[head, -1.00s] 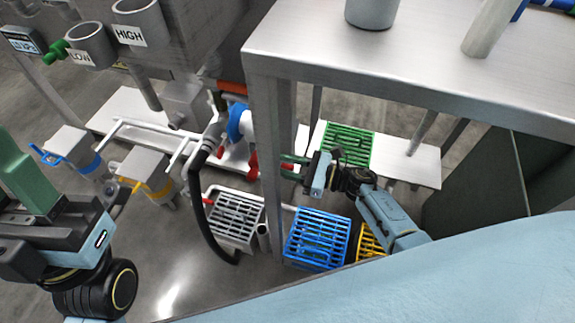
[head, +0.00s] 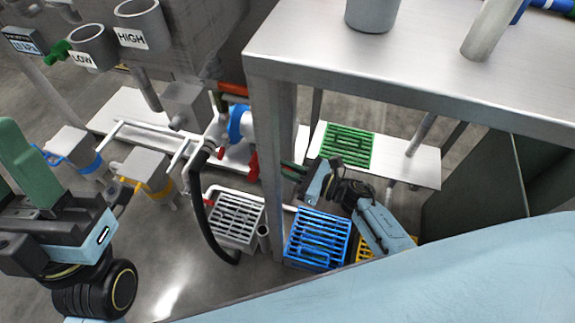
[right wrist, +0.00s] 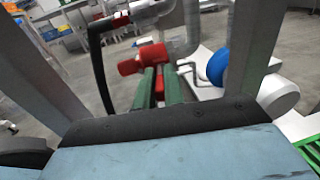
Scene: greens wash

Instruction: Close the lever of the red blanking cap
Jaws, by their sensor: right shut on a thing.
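The red blanking cap (right wrist: 152,56) is in the middle of the right wrist view, on the end of a grey pipe. Its red lever (right wrist: 159,88) shows between the green fingers of my right gripper (right wrist: 160,74), which is shut on it. In the head view red parts of the cap (head: 252,166) show left of the table leg, and my right gripper (head: 290,168) reaches in from the right, its fingertips hidden by that leg. My left gripper (head: 22,155) is at the left edge, away from the cap, with its opening unclear.
A steel table leg (head: 272,170) stands between the cap and my right wrist. A blue round fitting (head: 236,122) and a black hose (head: 200,205) are close by.

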